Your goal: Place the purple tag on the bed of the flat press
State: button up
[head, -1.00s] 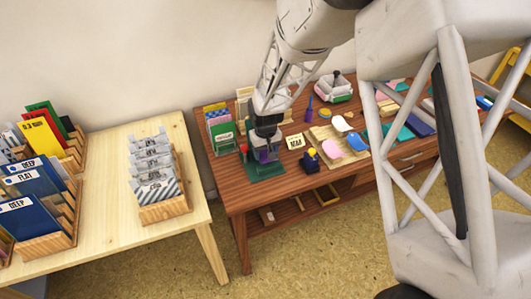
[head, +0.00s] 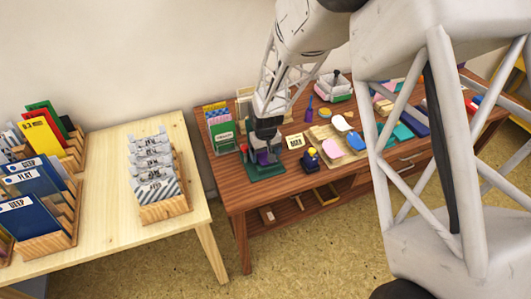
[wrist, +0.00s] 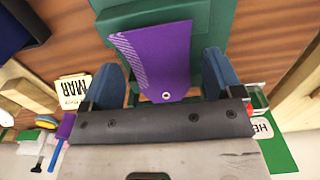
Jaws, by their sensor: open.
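The purple tag (wrist: 158,62) has a small eyelet and pale stripes along one edge. In the wrist view it lies over the green flat press (wrist: 228,18), between my blue fingers. My gripper (wrist: 163,70) is open, with a finger on each side of the tag and gaps to both. In the head view my gripper (head: 266,137) is low over the press (head: 267,171), and a bit of the purple tag (head: 263,158) shows below it. I cannot tell whether the tag rests fully flat on the bed.
A cream sign (head: 294,142) and a dark blue stamp (head: 310,160) stand to the right of the press. A rack of coloured cards (head: 220,128) is behind left. A wooden board with coloured pads (head: 330,147) lies further right. A pale table (head: 105,200) stands left.

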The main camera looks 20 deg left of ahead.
aim_at(266, 156)
notch_tip(266, 156, up, 12)
jog(key=shift+r, duration=0.15)
dwell(0.7)
dwell(0.5)
